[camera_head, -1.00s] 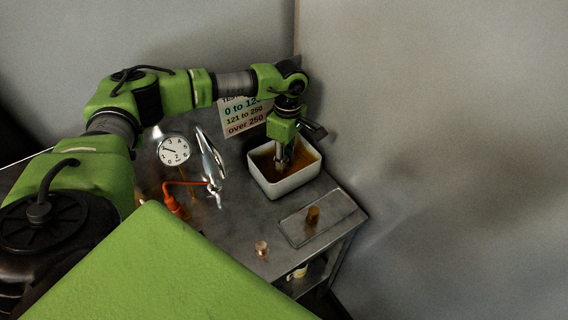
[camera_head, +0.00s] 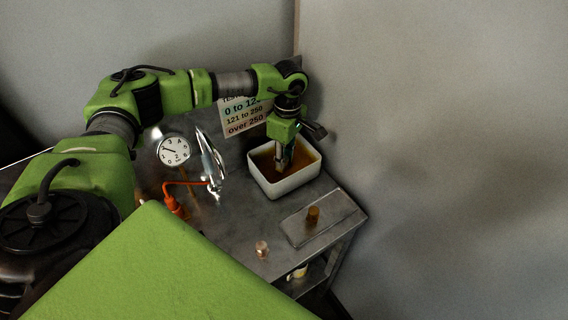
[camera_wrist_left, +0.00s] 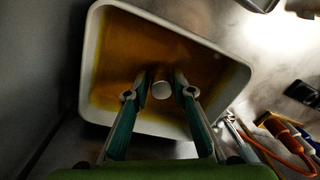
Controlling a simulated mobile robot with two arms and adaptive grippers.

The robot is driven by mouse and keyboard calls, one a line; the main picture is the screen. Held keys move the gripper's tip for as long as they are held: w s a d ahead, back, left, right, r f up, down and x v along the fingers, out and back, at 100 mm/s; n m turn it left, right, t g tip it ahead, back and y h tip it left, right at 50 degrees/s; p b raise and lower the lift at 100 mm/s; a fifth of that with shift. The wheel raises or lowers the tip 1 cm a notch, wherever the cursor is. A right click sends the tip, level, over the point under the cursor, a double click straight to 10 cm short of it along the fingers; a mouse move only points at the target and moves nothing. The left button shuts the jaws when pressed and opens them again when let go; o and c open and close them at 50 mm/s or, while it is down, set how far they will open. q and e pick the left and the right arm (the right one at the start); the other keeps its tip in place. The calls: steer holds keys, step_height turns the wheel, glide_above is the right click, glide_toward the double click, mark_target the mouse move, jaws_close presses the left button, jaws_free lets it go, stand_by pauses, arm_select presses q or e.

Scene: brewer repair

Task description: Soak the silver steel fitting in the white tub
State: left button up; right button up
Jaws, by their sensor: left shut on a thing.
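The white tub (camera_head: 291,184) stands at the back right of the bench and holds amber-brown liquid. It also shows in the left wrist view (camera_wrist_left: 88,62), filling most of the picture. My left gripper (camera_head: 281,166) points down into the tub from above. In the left wrist view its fingers (camera_wrist_left: 161,84) are shut on the silver steel fitting (camera_wrist_left: 161,90), whose pale round end shows between the tips. The fitting is inside the tub's walls, but how deep it sits in the liquid is hard to tell. My right gripper is not in view.
A flat tray (camera_head: 338,217) with a brownish cylinder (camera_head: 313,214) lies in front of the tub. A copper-coloured piece (camera_head: 262,248) stands near the front edge. A dial gauge (camera_head: 174,150), a chrome part (camera_head: 211,160) and an orange-handled tool (camera_head: 176,206) are left of the tub.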

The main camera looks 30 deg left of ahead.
arm_select(q)
steer(key=shift+r, duration=0.1)
steer(key=shift+r+p, duration=2.75)
steer(key=shift+r, duration=2.15)
step_height(320, 180, up, 4)
steer(key=shift+p, duration=1.2)
steer(key=shift+d, duration=0.1)
